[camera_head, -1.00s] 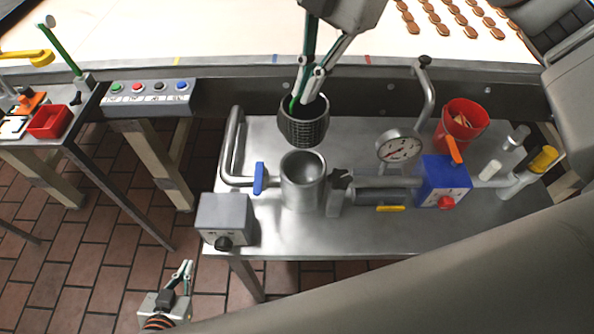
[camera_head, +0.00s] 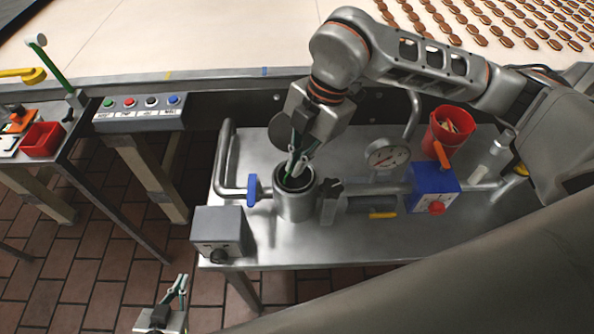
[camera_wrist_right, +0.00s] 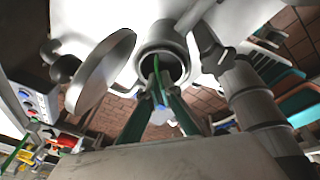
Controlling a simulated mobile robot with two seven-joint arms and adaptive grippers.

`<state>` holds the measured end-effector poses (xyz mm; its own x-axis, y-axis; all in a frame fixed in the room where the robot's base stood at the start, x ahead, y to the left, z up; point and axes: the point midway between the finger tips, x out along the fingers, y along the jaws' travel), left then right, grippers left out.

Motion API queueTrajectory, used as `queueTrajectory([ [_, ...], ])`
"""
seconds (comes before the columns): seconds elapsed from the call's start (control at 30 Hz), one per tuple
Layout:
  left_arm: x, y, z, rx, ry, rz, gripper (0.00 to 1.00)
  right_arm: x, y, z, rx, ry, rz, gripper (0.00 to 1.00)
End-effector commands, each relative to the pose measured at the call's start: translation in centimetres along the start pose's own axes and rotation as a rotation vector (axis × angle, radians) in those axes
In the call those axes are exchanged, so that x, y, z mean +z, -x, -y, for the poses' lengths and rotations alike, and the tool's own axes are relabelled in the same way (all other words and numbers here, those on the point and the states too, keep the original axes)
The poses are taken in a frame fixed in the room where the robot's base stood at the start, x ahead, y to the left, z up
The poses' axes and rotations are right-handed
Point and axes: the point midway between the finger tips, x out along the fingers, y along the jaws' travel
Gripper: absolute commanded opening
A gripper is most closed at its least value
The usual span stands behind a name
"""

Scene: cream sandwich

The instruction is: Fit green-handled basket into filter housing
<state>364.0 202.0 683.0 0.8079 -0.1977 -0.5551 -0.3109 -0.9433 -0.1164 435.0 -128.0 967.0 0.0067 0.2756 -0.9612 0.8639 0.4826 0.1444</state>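The filter housing (camera_head: 295,207) is an upright, open-topped grey metal cylinder on the steel table. The dark mesh basket is down inside its mouth. Only the basket's dark rim (camera_head: 307,184) and part of its green handle (camera_head: 289,171) show in the head view. My right gripper (camera_head: 297,168) points down over the housing, its fingertips closed on the handle at the mouth. The right wrist view shows the housing's round rim (camera_wrist_right: 147,47) and the green handle between the fingers. Whether the basket is fully seated is hidden. My left gripper (camera_head: 181,280) is low, off the table's left front; its fingertips look close together.
A blue valve handle (camera_head: 252,190) and a grey box (camera_head: 222,232) are left of the housing. A button panel (camera_head: 142,110) is at left.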

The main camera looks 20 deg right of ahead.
Motion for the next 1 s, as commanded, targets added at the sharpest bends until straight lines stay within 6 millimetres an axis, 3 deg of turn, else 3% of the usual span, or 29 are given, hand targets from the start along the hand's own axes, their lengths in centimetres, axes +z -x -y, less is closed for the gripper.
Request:
queueTrajectory([
  [0.23, -0.3, 0.1, 0.1, 0.0, 0.0, -0.001, 0.0, 0.8, -3.2, 0.6, -0.003, -0.002, 0.0, 0.0],
  [0.6, -0.1, 0.0, 0.0, 0.0, 0.0, -0.002, 0.0, 0.9, -3.8, 0.6, -0.001, -0.001, 0.0, 0.0],
  [0.67, -0.2, 0.1, 0.0, -0.001, 0.0, -0.002, 0.0, 0.9, -3.7, 0.6, -0.002, -0.001, 0.0, 0.18],
  [0.7, -0.2, 0.1, 0.0, -0.001, 0.0, -0.002, 0.0, 0.9, -3.7, 0.6, -0.002, -0.001, 0.0, 0.21],
  [1.0, -0.2, 0.1, 0.0, -0.001, 0.0, -0.002, 0.0, 0.9, -3.6, 0.6, -0.002, -0.001, 0.0, 0.21],
])
